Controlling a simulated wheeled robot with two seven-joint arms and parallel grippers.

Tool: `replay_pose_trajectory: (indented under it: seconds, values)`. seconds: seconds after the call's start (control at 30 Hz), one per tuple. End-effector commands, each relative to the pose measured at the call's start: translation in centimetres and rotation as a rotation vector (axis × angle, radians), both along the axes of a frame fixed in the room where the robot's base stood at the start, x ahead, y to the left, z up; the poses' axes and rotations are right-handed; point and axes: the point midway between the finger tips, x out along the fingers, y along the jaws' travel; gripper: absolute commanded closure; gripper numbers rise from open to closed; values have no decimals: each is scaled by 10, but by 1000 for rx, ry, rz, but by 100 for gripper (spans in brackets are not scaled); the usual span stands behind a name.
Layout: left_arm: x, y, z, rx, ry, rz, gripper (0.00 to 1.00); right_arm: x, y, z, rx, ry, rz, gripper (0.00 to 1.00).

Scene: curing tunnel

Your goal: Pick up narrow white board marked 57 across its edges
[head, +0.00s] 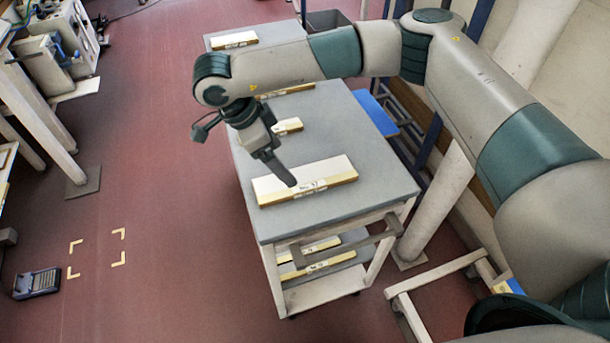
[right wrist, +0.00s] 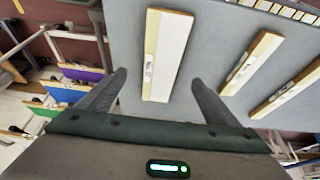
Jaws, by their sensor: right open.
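The narrow white board (head: 318,172) lies flat near the front edge of the grey cart top (head: 375,152). Its front edge is yellowish wood with a small label that seems to read 57. My right gripper (head: 290,183) points down at the board from above, its tips overlapping the board's left part in the head view. In the right wrist view the open right gripper (right wrist: 158,81) has nothing between its fingers. The board (right wrist: 173,50) lies ahead, its near end showing between the fingertips, clear of both. My left gripper is not in view.
More boards lie on the cart top, including a short one (head: 288,126) behind. Further boards (head: 318,262) lie on the lower shelf. A blue panel (head: 375,112) sits beside the cart at the right. The red floor (head: 165,170) to the left is mostly clear.

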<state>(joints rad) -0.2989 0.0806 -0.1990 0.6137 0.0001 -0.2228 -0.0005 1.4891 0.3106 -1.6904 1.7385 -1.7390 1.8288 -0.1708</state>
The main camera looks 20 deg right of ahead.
Motion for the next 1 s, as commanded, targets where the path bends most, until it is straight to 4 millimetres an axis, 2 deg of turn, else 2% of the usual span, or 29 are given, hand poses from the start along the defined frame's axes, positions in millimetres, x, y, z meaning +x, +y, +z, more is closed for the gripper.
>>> replay_pose_trajectory:
  seconds: [0.03, 0.1, 0.3, 0.73, 1.0]
  values:
    - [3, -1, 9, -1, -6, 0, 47, -1, -5, -6, -1, 5, -3, 16]
    - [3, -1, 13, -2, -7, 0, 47, -1, -9, -17, -2, 5, -3, 16]
    - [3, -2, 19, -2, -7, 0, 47, 0, -16, -36, 0, 2, -1, 16]
    - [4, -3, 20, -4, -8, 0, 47, 1, -17, -40, 0, 1, 0, 16]
    - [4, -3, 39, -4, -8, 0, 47, 3, -28, -55, -2, 4, -4, 16]
